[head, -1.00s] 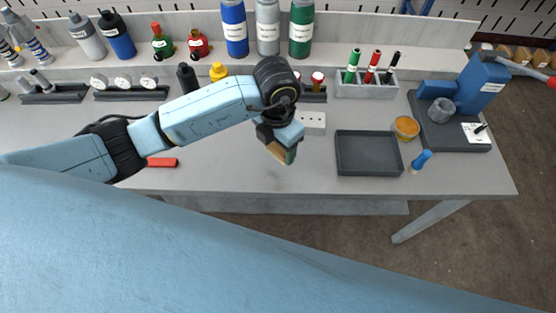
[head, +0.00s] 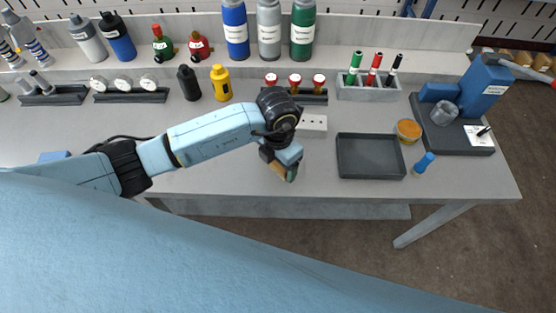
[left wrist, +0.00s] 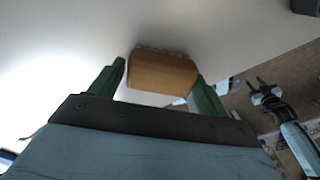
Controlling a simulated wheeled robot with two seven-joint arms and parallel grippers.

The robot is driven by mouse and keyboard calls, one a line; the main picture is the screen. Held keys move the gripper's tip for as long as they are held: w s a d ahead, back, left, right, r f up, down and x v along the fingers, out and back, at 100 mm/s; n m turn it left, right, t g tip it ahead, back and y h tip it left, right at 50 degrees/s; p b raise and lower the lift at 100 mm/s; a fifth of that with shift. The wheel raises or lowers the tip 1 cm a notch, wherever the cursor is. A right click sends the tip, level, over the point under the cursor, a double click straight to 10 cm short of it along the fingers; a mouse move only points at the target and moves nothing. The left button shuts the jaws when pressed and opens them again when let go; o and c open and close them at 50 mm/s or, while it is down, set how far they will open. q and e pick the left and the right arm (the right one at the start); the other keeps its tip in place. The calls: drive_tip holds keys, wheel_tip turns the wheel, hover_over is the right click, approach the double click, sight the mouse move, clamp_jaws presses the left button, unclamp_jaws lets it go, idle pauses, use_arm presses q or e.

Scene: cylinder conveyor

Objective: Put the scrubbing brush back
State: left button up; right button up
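The scrubbing brush shows as a wooden block (left wrist: 162,74) with a thin bristle edge, between the green fingers of my left gripper (left wrist: 162,88) in the left wrist view. The fingers lie along its two sides and appear shut on it. In the head view my left gripper (head: 284,170) is over the front part of the bench, and a bit of the brush's wood (head: 278,170) shows beside the fingers. My right gripper (left wrist: 262,88) is far off at the right of the left wrist view, with its fingers apart and nothing seen between them.
A dark empty tray (head: 370,175) lies right of the left gripper on the bench (head: 220,178). Beside it are an orange-topped tub (head: 408,131) and a blue-handled tool (head: 423,163). A white socket block (head: 314,123), a marker holder (head: 367,93) and bottles stand behind.

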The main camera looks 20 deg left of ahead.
use_arm(q)
drive_tip(key=shift+o, duration=0.9)
use_arm(e)
drive_tip(key=shift+a, duration=0.15)
use_arm(q)
drive_tip(key=shift+r, duration=0.2)
wheel_tip(320, 180, up, 12)
drive_tip(key=p, duration=0.1)
drive_tip(key=shift+p, duration=0.3)
use_arm(e)
drive_tip(key=shift+w+a+r, duration=0.1)
drive_tip(key=shift+a+r, duration=0.6)
drive_tip(key=shift+r, duration=0.1)
